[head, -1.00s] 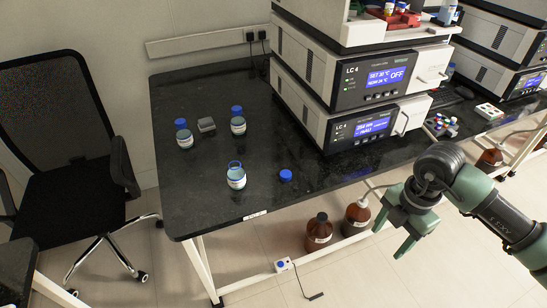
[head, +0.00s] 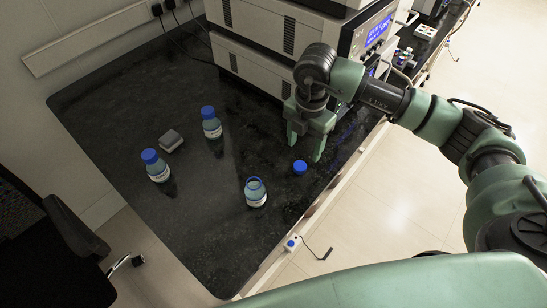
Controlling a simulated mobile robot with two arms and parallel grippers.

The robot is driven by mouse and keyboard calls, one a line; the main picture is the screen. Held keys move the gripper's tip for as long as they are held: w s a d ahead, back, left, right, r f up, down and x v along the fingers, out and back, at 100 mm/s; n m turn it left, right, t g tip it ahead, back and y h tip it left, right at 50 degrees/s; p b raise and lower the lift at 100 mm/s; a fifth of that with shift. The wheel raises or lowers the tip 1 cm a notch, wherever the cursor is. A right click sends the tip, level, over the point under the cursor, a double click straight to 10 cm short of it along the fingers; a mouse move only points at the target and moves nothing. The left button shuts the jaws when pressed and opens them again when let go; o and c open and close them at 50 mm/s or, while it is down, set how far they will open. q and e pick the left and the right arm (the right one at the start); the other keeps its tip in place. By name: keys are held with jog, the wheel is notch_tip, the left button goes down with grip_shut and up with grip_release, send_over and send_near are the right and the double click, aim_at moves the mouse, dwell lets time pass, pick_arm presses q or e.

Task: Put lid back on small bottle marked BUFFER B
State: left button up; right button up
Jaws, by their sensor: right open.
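A small clear bottle (head: 256,194) stands upright on the black bench, its mouth open with a blue ring around the neck. Its label is too small to read. A blue lid (head: 300,167) lies on the bench to the right of this bottle, apart from it. My right gripper (head: 305,150) is open and empty. Its green fingers point down just behind the lid, and I cannot tell how high they are above the bench. My left gripper is not in view.
Two blue-capped bottles stand further left, one nearer (head: 158,170) and one further back (head: 212,126). A grey block (head: 170,141) lies between them. Stacked instruments (head: 265,45) stand behind my right gripper. The bench's front edge runs close to the lid.

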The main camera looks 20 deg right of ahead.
aim_at(300, 166)
jog(key=shift+w+a, duration=0.1)
jog(key=shift+f, duration=0.25)
jog(key=shift+f+b, duration=0.9)
jog(key=shift+f, duration=0.2)
jog(key=f+b, duration=0.4)
jog(key=f, duration=0.1)
jog(key=shift+a+f, duration=0.2)
jog(key=shift+r, duration=0.1)
